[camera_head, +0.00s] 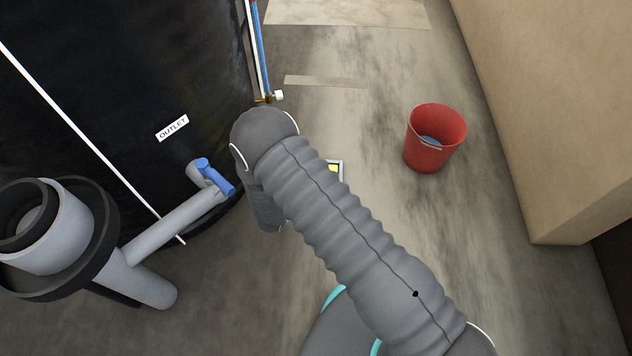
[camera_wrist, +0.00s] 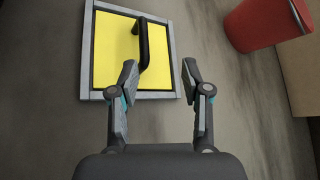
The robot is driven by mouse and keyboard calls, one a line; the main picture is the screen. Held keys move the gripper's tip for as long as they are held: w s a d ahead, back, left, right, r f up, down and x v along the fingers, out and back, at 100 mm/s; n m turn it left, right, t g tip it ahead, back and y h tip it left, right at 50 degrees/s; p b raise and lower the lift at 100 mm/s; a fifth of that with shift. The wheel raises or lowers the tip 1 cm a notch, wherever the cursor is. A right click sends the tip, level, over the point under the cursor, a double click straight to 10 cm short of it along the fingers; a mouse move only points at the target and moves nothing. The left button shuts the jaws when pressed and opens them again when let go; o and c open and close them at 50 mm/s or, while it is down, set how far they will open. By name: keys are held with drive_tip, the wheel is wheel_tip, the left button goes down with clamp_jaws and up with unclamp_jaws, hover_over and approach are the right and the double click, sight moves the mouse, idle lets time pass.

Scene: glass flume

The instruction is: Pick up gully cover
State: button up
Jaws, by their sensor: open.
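The gully cover (camera_wrist: 112,60) is a yellow square plate with a black bar handle (camera_wrist: 144,48), set within a grey frame (camera_wrist: 86,60) on the floor. In the wrist view it fills the upper left. In the head view only a small yellow corner (camera_head: 334,169) shows past my arm, which hides the rest. My gripper (camera_wrist: 158,76) is open in the wrist view.
A red bucket (camera_head: 430,150) stands on the floor to the right, near a beige block (camera_head: 560,120). A large black tank (camera_head: 110,70) labelled OUTLET is on the left, with a grey pipe (camera_head: 170,225) and blue valve handle (camera_head: 216,176). Floor between is clear.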

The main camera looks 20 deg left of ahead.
drive_tip(key=shift+n+y, duration=0.3)
drive_tip(key=shift+n, duration=0.3)
drive_tip(key=w+f, duration=0.2)
drive_tip(key=f, duration=0.1)
drive_tip(key=w+f, duration=0.3)
drive_tip(key=shift+w+a+f+b, duration=0.1)
drive_tip(key=shift+w+f+b, duration=0.1)
drive_tip(key=shift+b, duration=0.1)
drive_tip(key=shift+a+x, duration=0.15)
drive_tip(key=shift+x, duration=1.35)
drive_tip(key=shift+a+x, duration=0.1)
drive_tip(key=shift+x, duration=1.4)
drive_tip(key=shift+w+d+r, duration=0.1)
drive_tip(key=shift+r, duration=0.1)
clamp_jaws()
